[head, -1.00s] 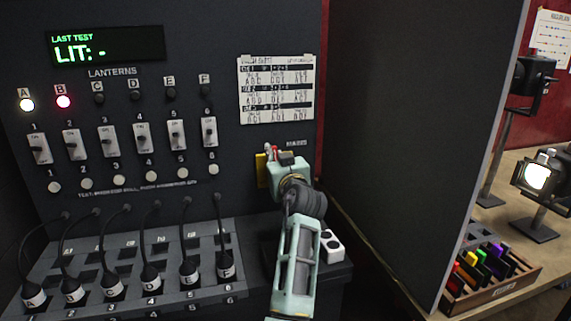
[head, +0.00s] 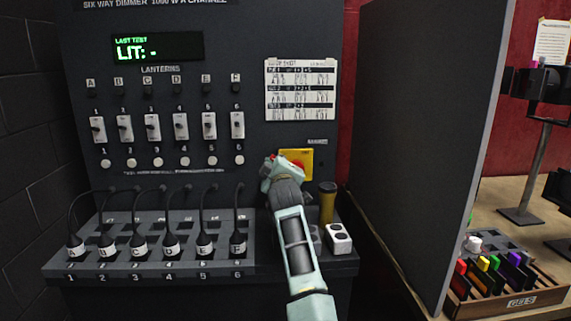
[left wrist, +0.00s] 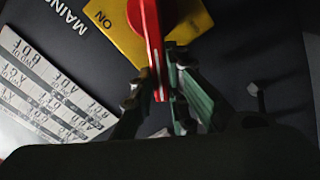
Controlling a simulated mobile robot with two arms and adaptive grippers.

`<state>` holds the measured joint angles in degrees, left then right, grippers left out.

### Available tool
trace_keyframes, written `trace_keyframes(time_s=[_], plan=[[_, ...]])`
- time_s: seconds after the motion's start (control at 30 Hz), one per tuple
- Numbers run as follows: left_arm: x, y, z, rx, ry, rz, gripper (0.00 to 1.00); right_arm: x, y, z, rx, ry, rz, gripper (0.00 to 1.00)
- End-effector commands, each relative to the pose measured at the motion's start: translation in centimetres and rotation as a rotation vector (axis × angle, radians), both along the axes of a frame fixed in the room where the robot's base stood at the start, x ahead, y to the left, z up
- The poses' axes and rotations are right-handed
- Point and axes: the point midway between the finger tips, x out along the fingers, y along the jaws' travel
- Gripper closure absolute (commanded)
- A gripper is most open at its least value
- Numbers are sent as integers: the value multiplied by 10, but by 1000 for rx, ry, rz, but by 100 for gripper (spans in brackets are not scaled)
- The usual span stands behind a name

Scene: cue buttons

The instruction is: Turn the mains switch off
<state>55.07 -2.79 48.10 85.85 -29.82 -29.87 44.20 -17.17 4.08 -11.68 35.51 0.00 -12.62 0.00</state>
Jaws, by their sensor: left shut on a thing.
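The mains switch is a yellow plate (head: 305,157) with a red handle, on the dark panel under the cue sheet. In the left wrist view the plate (left wrist: 116,38) shows the word ON. The red handle (left wrist: 153,35) runs down between the green fingers of my left gripper (left wrist: 163,97), which is shut on it. In the head view my left gripper (head: 276,163) lies at the lower left of the plate and hides part of the switch. My right gripper is not in view.
The display (head: 158,47) reads "LIT: -". The lantern indicators A to F look dark. Several plugs (head: 140,243) with cables stand in the patch bay at the left. A brown-yellow cylinder (head: 327,203) and a white block (head: 338,238) stand right of my arm. A gel tray (head: 505,300) is beyond the partition.

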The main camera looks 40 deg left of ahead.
Motion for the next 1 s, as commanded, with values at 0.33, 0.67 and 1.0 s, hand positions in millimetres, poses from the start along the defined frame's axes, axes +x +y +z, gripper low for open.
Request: trace_keyframes(time_s=[0.33,0.67,1.0], plan=[[-6,5,-18,-202,-235,-1,100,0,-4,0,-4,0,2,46],[-7,6,-31,-327,-380,-2,100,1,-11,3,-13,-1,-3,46],[-7,6,-35,-370,-433,-1,100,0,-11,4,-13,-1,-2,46]])
